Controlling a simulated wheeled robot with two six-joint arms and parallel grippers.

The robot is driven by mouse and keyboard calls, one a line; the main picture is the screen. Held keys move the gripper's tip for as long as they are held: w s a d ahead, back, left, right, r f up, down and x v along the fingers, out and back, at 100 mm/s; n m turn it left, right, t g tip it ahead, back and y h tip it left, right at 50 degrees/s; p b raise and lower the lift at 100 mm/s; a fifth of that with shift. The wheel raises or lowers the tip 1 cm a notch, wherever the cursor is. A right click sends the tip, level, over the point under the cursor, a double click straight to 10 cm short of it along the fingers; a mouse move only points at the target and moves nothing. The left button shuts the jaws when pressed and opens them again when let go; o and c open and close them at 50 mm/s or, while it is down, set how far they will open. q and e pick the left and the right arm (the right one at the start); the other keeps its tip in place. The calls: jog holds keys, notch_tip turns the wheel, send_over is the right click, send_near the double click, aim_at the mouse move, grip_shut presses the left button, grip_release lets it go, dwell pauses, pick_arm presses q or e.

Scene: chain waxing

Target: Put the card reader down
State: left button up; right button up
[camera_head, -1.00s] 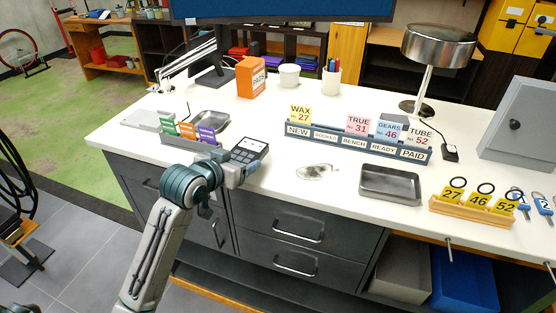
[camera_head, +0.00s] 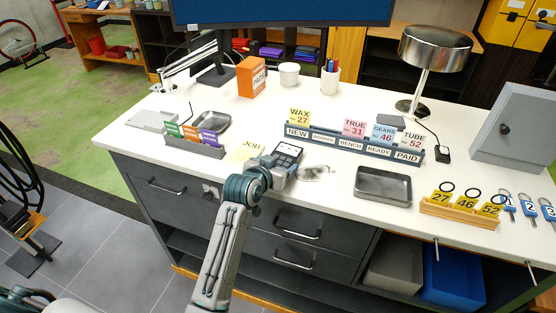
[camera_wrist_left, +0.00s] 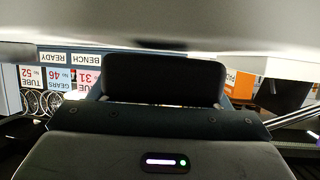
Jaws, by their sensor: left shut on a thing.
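The card reader (camera_head: 288,151) is a small grey device with a dark screen and keys. My left gripper (camera_head: 274,167) is shut on its near end, at the front part of the white counter (camera_head: 330,190). The reader's face points up. I cannot tell whether its underside touches the counter. In the left wrist view a dark rounded block fills the middle and hides what lies behind it. My right gripper is not in view.
A pale yellow JOB note (camera_head: 250,149) lies left of the reader, and a small clear bag (camera_head: 315,172) just right of it. A metal tray (camera_head: 383,186) stands further right. A card rack (camera_head: 194,146) is at left; a labelled holder (camera_head: 350,144) stands behind.

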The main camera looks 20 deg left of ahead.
pick_arm(q)
jog(key=shift+f, duration=0.15)
jog(key=shift+a, duration=0.1)
jog(key=shift+f, duration=0.2)
jog(key=o, duration=1.1)
jog(key=shift+o, duration=0.2)
jog(key=shift+s, duration=0.1)
